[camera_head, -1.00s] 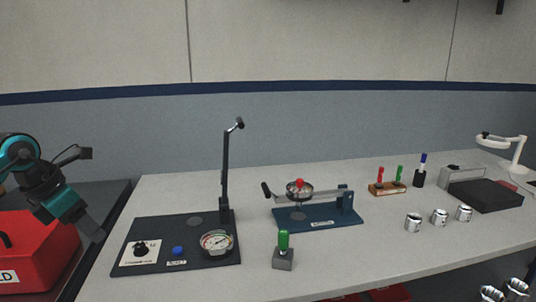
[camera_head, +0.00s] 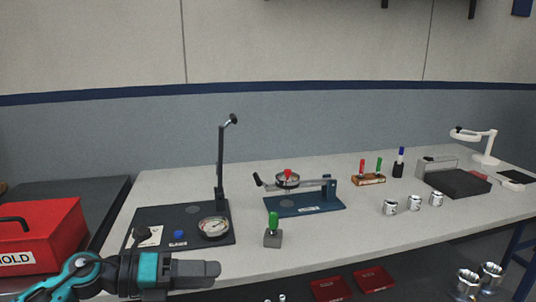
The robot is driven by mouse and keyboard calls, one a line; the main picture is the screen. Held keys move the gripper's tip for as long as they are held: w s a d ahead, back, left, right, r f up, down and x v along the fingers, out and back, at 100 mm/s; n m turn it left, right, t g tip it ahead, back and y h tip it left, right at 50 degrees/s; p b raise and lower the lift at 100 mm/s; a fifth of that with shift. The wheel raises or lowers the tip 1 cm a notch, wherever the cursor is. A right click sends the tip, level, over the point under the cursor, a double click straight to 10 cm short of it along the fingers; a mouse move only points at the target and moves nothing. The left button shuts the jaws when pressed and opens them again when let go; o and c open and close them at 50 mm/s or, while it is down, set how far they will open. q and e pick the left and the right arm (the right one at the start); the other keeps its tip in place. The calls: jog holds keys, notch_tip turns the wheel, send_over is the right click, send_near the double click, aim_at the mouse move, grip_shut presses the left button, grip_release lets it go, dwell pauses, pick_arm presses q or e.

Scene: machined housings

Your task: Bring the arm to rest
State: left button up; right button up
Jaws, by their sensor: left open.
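My left arm comes in at the bottom left of the head view. Its gripper (camera_head: 212,269) points right, in front of the near edge of the bench, below the dark gauge fixture (camera_head: 214,227). Nothing shows between its dark fingers, and it is open. My right gripper is not in view.
The pale bench (camera_head: 330,230) holds a blue fixture (camera_head: 305,203), a green-topped plug on a grey block (camera_head: 273,231), several metal housings (camera_head: 414,203), a dark plate (camera_head: 460,184) and a white lamp (camera_head: 488,145). A red box (camera_head: 40,232) stands left. Red trays (camera_head: 331,288) lie below.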

pick_arm(q)
jog(key=s+a+f+n+t+y, duration=0.1)
jog(key=s+f+n+y, duration=0.3)
jog(key=f+n, duration=0.4)
jog(key=s+a+f+n+t+y, duration=0.2)
jog(key=s+f+n, duration=0.5)
jog(key=n, duration=0.9)
jog(key=s+a+f+n+t+y, duration=0.2)
jog(key=s+f+n+y, duration=0.4)
jog(key=n, duration=0.5)
notch_tip(320, 180, down, 3)
jog(key=shift+s+a+r+n+t+y+p, duration=0.15)
jog(key=shift+a+n+t+y+p, duration=0.1)
jog(key=shift+n+t+y+p, duration=0.25)
